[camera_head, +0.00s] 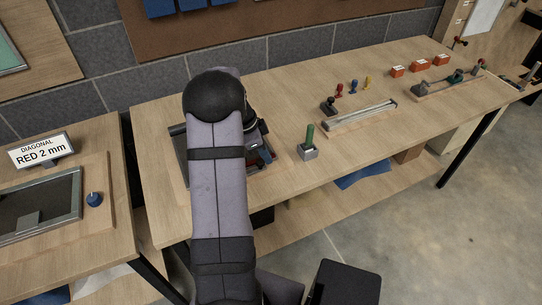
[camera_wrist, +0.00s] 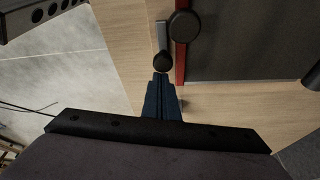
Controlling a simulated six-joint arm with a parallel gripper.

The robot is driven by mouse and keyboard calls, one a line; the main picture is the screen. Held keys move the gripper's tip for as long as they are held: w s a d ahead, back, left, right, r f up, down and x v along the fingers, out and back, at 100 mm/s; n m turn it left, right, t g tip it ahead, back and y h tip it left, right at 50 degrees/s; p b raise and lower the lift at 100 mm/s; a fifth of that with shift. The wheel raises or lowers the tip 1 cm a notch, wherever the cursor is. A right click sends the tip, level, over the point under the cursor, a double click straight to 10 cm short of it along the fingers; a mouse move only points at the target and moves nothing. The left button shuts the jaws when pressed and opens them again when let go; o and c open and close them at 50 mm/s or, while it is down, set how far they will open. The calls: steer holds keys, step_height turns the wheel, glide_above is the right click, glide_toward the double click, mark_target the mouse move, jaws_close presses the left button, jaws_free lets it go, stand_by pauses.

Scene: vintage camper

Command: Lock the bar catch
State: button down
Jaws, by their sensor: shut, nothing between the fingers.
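In the wrist view, a short grey bar (camera_wrist: 161,35) ends in a dark round knob (camera_wrist: 163,62), and lies beside a red-edged dark panel (camera_wrist: 245,40). This bar looks like the catch, but I cannot tell whether it is locked. A larger dark round knob (camera_wrist: 185,26) sits over the red edge (camera_wrist: 180,66). My gripper (camera_wrist: 161,77) has blue fingers, shut and empty, with the tips right at the bar's knob; I cannot tell if they touch. In the head view my arm hides the catch and most of the panel.
In the head view, a green-handled block (camera_head: 308,150) stands right of my arm on the wooden bench (camera_head: 290,95). Farther right are a long metal bar fixture (camera_head: 360,115), small coloured knobs and red blocks (camera_head: 397,71). A signed side table (camera_head: 40,150) stands left.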

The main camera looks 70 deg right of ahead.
steer(key=shift+w+a+f, duration=0.15)
steer(key=shift+a+f, duration=0.05)
steer(key=s, duration=0.1)
steer(key=s+d, duration=0.2)
steer(key=s, duration=0.1)
steer(key=shift+d+b, duration=0.25)
steer(key=shift+b, duration=0.05)
steer(key=b+v, duration=0.2)
steer(key=v, duration=0.8)
steer(key=shift+w+r+b, duration=0.2)
steer(key=shift+b, duration=0.15)
